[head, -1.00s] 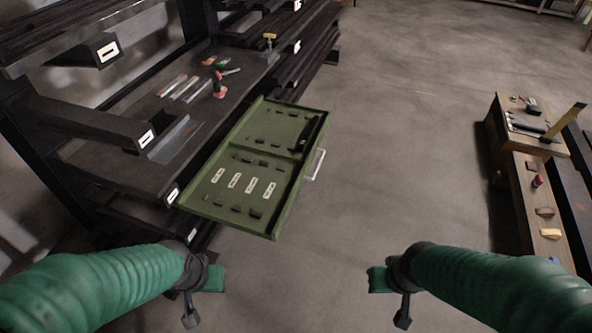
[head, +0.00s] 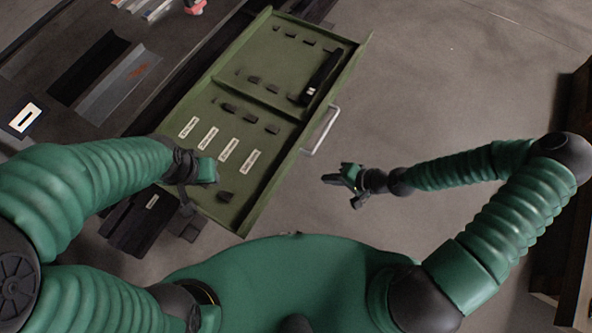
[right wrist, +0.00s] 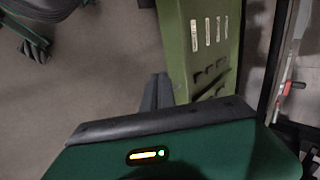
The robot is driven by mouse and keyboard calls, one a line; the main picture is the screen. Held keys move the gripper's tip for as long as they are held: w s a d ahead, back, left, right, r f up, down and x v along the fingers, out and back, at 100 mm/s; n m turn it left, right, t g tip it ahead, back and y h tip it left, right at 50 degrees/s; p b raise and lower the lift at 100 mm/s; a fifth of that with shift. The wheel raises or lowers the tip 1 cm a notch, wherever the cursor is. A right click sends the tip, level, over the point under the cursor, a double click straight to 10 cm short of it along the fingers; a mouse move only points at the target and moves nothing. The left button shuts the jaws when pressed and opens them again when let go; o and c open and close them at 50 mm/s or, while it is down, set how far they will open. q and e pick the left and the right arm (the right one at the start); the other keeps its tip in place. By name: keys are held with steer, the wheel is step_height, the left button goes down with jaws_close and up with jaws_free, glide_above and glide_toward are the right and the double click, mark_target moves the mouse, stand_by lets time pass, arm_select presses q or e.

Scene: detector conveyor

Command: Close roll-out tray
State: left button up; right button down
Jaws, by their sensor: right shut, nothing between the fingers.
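The green roll-out tray (head: 262,97) is pulled out from the dark shelf unit, with small dark parts, white labels and a long black piece in it. A pale bar handle (head: 322,130) is on its right edge. My right gripper (head: 340,182) is shut and empty, below and right of the handle, apart from it. In the right wrist view the tray (right wrist: 178,45) is beyond the gripper fingers (right wrist: 158,92); the handle cannot be made out there. My left gripper (head: 208,172) overlaps the tray's lower left edge in the head view; whether it touches, I cannot tell.
The shelf unit (head: 60,45) fills the upper left, with a grey angled metal piece (head: 120,85) on it. A wooden bench (head: 545,270) stands at the right edge. Bare floor (head: 440,80) lies right of the tray.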

steer(key=t, duration=0.1)
glide_toward(286, 167)
steer(key=shift+m+y, duration=0.3)
steer(key=f, duration=0.1)
steer(key=w+a+f, duration=0.1)
steer(key=f, duration=0.1)
steer(key=w+a+f, duration=0.1)
steer(key=f, duration=0.1)
steer(key=shift+w+a+f, duration=0.1)
steer(key=shift+w+a, duration=0.15)
steer(key=shift+a, duration=0.1)
steer(key=shift+w+a, duration=0.1)
steer(key=shift+a, duration=0.3)
arm_select(q)
steer(key=shift+s+a+f, duration=0.4)
steer(key=shift+s+a, duration=0.15)
steer(key=shift+a, duration=0.05)
steer(key=shift+d, duration=0.2)
arm_select(e)
steer(key=shift+d, duration=0.1)
